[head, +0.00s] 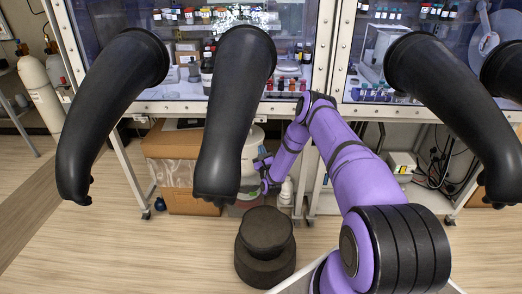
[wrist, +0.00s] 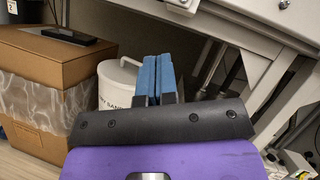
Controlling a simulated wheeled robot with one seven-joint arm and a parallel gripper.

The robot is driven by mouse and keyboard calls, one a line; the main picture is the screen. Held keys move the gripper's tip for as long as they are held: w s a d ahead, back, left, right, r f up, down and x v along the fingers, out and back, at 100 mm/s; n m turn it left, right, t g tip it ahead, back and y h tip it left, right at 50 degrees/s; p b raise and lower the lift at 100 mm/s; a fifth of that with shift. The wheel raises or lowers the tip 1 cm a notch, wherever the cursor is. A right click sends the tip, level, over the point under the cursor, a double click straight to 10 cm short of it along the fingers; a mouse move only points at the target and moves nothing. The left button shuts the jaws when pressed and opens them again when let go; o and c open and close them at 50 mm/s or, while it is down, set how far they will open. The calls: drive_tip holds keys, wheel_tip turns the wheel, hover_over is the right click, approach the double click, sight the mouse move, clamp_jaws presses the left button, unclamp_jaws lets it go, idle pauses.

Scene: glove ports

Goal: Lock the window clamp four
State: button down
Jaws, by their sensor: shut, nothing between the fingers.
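My gripper (wrist: 157,78) shows in the wrist view with its two blue fingers pressed together and nothing between them. It points at a white bucket (wrist: 118,82) under the glove box, apart from any clamp that I can make out. In the head view my purple arm bends down below the glove box edge, and its end is partly behind a hanging black glove. The glove box windows (head: 295,52) sit in white frames (head: 326,45) with small round fittings along them. I cannot tell which fitting is clamp four, or whether it is locked.
Long black gloves (head: 238,105) (head: 115,95) (head: 450,105) stick out from the windows. A dark round stepped stool (head: 265,262) stands on the floor in front. A brown cardboard box (head: 172,145) is under the left window. Open wooden floor lies at the left.

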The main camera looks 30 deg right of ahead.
approach(257, 120)
drive_tip(key=w+f, duration=0.2)
drive_tip(key=w, duration=0.1)
drive_tip(key=shift+w+a+r, duration=0.1)
drive_tip(key=shift+w+r, duration=0.5)
drive_tip(key=shift+r, duration=0.25)
drive_tip(key=shift+w+a+r, duration=0.1)
drive_tip(key=shift+w+r, duration=0.5)
drive_tip(key=shift+r, duration=0.3)
